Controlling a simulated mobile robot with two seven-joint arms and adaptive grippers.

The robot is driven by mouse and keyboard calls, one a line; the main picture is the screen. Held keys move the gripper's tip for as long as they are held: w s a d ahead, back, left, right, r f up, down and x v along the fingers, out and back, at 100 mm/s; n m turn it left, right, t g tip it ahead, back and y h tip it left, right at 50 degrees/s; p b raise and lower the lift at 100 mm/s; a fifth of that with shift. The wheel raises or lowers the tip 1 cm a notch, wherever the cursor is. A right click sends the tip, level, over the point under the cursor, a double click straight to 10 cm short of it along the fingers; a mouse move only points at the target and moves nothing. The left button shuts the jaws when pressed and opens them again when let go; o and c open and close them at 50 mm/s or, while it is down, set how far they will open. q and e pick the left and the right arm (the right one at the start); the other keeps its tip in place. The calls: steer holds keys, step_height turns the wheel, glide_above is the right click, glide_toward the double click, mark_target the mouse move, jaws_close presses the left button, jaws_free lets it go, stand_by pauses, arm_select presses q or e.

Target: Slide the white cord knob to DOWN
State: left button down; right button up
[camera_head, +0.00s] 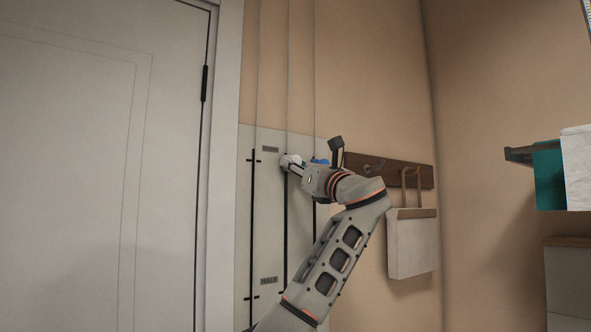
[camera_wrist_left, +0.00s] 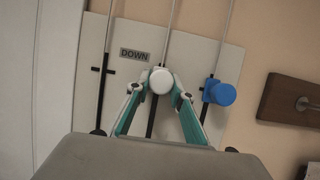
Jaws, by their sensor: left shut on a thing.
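The white cord knob (camera_wrist_left: 160,80) is round and sits on a dark vertical track on the pale wall panel (camera_head: 244,215). In the left wrist view it is just right of and below the DOWN label (camera_wrist_left: 134,54). My left gripper (camera_wrist_left: 160,91) is shut on the white knob, with a teal-sided finger on each side of it. In the head view my left gripper (camera_head: 291,162) is at the upper part of the panel, and the gripper and arm partly hide the panel there. My right gripper is not in view.
A blue knob (camera_wrist_left: 219,92) is on the track just to the right. A HALF label (camera_head: 268,281) is lower on the panel. A hook rack (camera_head: 412,173) with a hanging pale bag (camera_head: 412,245) is to the right. A door (camera_head: 70,180) is at left.

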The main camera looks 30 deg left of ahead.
arm_select(q)
steer(key=c, duration=1.8)
jaws_free()
steer(key=shift+s+d+r, duration=0.1)
steer(key=shift+r, duration=0.3)
steer(key=shift+o, duration=0.2)
steer(key=shift+d, duration=0.1)
steer(key=shift+f, duration=0.2)
steer(key=v, duration=1.2)
